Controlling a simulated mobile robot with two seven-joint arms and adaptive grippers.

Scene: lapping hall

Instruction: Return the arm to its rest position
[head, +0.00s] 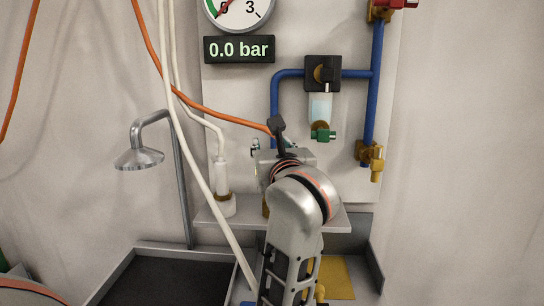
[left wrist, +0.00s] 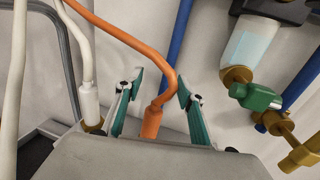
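My left arm rises from the bottom middle of the head view, and its wrist hides most of my left gripper (head: 272,148) near the wall panel. In the left wrist view, the two teal-padded fingers of my left gripper (left wrist: 160,87) stand apart. An orange hose (left wrist: 168,55) with an orange end piece (left wrist: 152,122) shows between them, with gaps on both sides; the fingers do not close on it. The hose (head: 216,109) also runs across the head view to the gripper area. Its lower end is hidden there. My right gripper is not in view.
A shelf (head: 333,219) lies below the gripper, with a white hose end (head: 221,178) in a holder at left. Blue pipes (head: 368,112) and a green-handled valve (head: 323,135) are close at right. The display (head: 239,49) reads 0.0 bar. A metal shower head (head: 139,158) stands left.

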